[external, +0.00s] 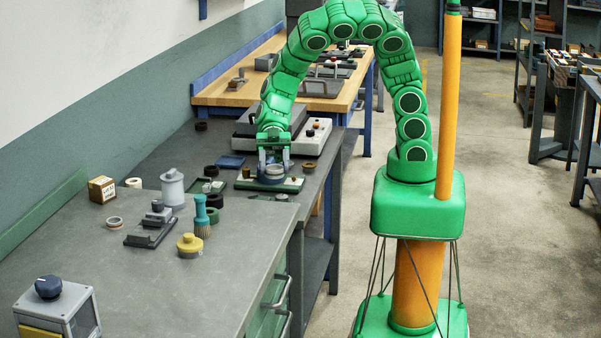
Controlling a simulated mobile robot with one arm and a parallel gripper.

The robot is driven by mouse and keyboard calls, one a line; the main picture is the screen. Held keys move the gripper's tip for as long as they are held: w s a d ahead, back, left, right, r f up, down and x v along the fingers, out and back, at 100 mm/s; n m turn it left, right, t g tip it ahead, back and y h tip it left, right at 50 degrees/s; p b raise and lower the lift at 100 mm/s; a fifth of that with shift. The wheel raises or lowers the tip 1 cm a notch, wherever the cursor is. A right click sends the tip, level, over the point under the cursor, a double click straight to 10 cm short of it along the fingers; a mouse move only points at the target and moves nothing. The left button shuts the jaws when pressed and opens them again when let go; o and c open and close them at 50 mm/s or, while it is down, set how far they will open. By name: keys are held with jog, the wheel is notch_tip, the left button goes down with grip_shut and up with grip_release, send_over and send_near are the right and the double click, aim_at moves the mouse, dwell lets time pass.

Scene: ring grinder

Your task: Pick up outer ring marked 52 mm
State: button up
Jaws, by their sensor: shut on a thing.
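My gripper (273,166) points down over the far bench, at its near right part. It is shut on a pale metallic ring (272,173). The ring sits at a flat plate with a green edge (292,185); I cannot tell whether it touches the plate or is just above it. No size marking is readable at this distance, so I cannot confirm 52 mm. The fingers hide part of the ring.
A machine with a white front panel (314,137) stands just behind my gripper. Small dark rings (211,171) and a blue pad (230,161) lie to the left. The near grey bench (150,290) holds a brush (202,218), a yellow-based item (190,246) and a white jar (172,188).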

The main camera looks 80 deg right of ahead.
jog(key=s+d+r, duration=0.2)
jog(key=s+d, duration=0.1)
jog(key=s, duration=0.1)
jog(key=shift+s+d+r, duration=0.15)
jog(key=shift+d+r, duration=0.15)
jog(key=shift+d, duration=0.05)
